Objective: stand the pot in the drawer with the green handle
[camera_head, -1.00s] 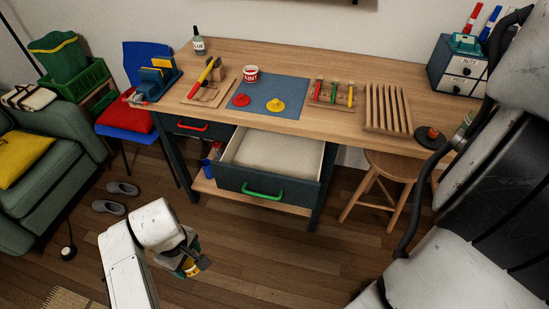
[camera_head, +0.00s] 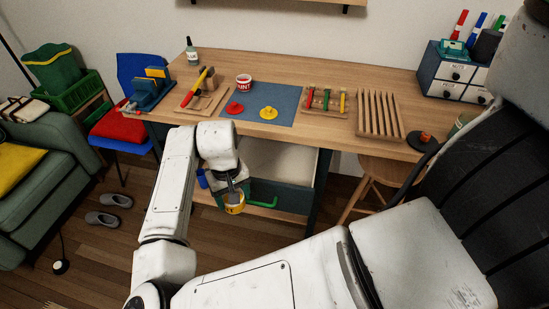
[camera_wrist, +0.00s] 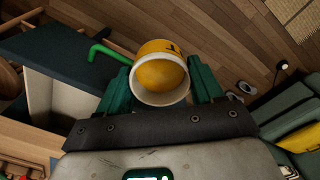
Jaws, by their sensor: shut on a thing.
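My gripper (camera_head: 231,194) is shut on a small yellow pot (camera_head: 235,206) with a white rim. In the wrist view the pot (camera_wrist: 162,76) sits between the two green fingers, and its open mouth shows an orange-yellow inside. The drawer (camera_head: 285,165) with the green handle (camera_head: 262,202) is pulled out from under the workbench, and its pale floor looks bare where it shows. My gripper is in front of the drawer's left part, and my arm hides that part. The green handle also shows in the wrist view (camera_wrist: 108,52).
The workbench (camera_head: 330,75) carries a blue mat (camera_head: 280,112), a paint tin (camera_head: 243,82), a peg rack (camera_head: 326,100) and a slatted rack (camera_head: 380,112). A wooden stool (camera_head: 375,175) stands right of the drawer. Slippers (camera_head: 103,219) lie on the floor at left.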

